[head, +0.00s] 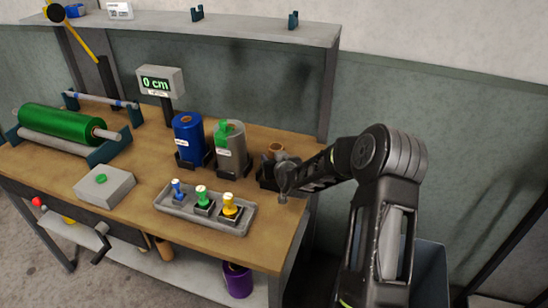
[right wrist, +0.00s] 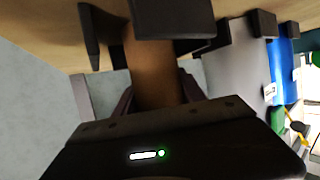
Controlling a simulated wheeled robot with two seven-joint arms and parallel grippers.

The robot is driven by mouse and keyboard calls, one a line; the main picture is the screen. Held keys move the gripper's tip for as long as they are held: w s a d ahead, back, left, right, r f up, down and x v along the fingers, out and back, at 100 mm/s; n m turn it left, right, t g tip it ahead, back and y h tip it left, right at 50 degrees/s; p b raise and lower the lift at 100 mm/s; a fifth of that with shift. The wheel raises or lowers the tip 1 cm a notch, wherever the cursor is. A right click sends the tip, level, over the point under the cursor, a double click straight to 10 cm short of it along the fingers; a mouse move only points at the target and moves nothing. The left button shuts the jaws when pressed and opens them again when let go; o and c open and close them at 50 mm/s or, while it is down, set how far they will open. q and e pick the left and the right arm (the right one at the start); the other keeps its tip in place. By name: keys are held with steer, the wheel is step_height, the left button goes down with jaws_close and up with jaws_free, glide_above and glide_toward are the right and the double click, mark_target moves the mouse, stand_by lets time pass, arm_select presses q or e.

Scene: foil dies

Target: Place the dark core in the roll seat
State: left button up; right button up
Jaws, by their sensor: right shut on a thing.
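A brown core (head: 275,148) stands upright at the right end of the wooden table, beside the grey roll. My right gripper (head: 284,172) reaches in from the right and is shut on it. In the right wrist view the brown core (right wrist: 155,75) runs between my fingers. A black seat (head: 267,183) shows low at the core, partly hidden by my gripper. Whether the core rests fully in this seat cannot be told. Another brown core (head: 165,250) is on the lower shelf. My left gripper is not in view.
The grey roll (head: 231,155) and blue roll (head: 188,135) stand in black holders close to the left of my gripper. A grey tray (head: 215,222) holds several coloured stamps. A green roll (head: 60,125) lies at the left. A display (head: 160,82) reads 0 cm.

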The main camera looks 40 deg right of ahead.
steer(key=o, duration=0.9)
steer(key=shift+f, duration=0.15)
steer(key=o, duration=0.5)
steer(key=shift+c, duration=0.2)
steer(key=shift+s+r, duration=0.1)
steer(key=shift+r, duration=0.15)
steer(key=b+v, duration=0.2)
steer(key=v, duration=1)
steer(key=shift+f, duration=0.1)
